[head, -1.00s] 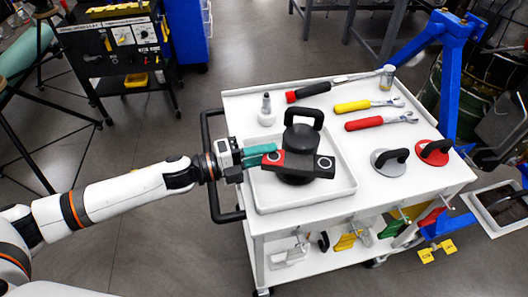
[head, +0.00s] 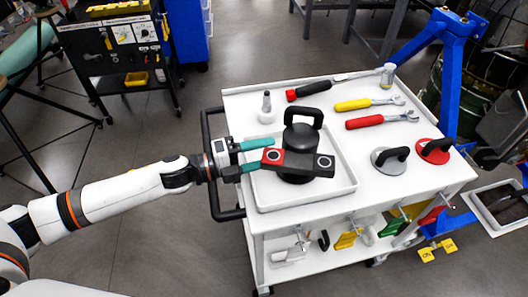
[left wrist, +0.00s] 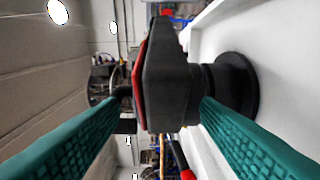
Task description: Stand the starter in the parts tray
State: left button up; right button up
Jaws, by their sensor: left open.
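The starter (head: 300,140) is a black cylinder with a loop handle on top and a red-and-black crosspiece with two ringed holes. It stands upright in the white parts tray (head: 330,194) on the cart. My left gripper (head: 258,156) is open, its two teal fingers at the red left end of the crosspiece; they look clear of it or barely overlap it. In the left wrist view, the starter (left wrist: 170,80) shows ahead between the spread fingers, with its round dark base on the white surface. My right gripper is not in view.
The white cart (head: 400,190) also carries a small grey post (head: 266,110), a red-ended bar (head: 310,90), yellow (head: 365,104) and red (head: 378,121) wrenches, and grey (head: 389,160) and red (head: 434,150) handled discs. A black cart rail (head: 214,170) runs beneath my left wrist.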

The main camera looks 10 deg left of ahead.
pick_arm(q)
jog(key=v, duration=0.6)
jog(key=shift+a+b, duration=0.2)
jog(key=shift+b, duration=0.25)
jog(key=shift+s, duration=0.15)
